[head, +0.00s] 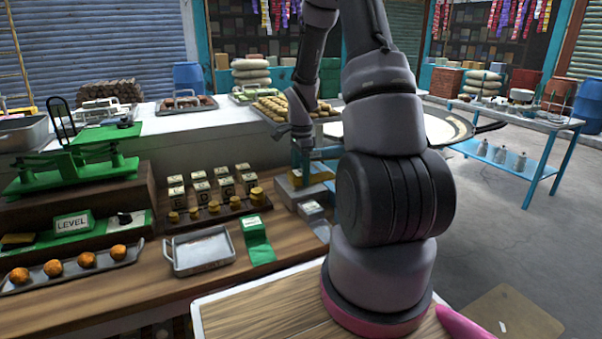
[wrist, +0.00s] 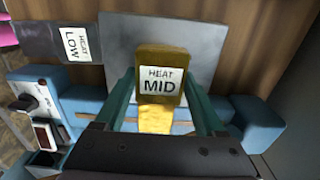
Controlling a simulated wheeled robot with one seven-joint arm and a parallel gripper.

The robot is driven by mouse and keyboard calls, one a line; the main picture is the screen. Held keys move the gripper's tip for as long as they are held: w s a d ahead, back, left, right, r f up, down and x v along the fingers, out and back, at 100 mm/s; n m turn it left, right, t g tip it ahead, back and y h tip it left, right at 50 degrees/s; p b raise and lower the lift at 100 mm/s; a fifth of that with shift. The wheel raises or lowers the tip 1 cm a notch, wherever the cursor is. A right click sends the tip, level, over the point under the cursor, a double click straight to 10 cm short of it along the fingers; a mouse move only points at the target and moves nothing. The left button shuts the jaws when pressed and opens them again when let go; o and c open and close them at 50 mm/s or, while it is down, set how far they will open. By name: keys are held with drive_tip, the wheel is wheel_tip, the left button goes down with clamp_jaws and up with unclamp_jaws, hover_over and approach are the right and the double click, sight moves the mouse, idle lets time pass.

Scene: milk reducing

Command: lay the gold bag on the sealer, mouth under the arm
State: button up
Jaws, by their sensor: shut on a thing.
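The gold bag (wrist: 150,54), labelled HEAT MID, is between the two teal fingers of my gripper (wrist: 162,92) in the wrist view. The gripper is shut on it. The bag lies over the sealer's grey plate (wrist: 118,35), label facing the camera. The sealer's blue body (wrist: 258,122) shows on both sides of the fingers. The bag's lower end reaches toward the blue part, but my gripper hides whether its mouth is under the arm. In the head view the sealer (head: 284,190) stands on the counter beneath my gripper (head: 299,150), with a little gold (head: 318,178) showing.
A grey bag labelled HEAT LOW (wrist: 40,40) lies left of the plate in the wrist view. Bare wood shows around the tray.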

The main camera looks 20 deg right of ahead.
drive_tip(key=o, duration=1.4)
drive_tip(key=shift+r, duration=0.1)
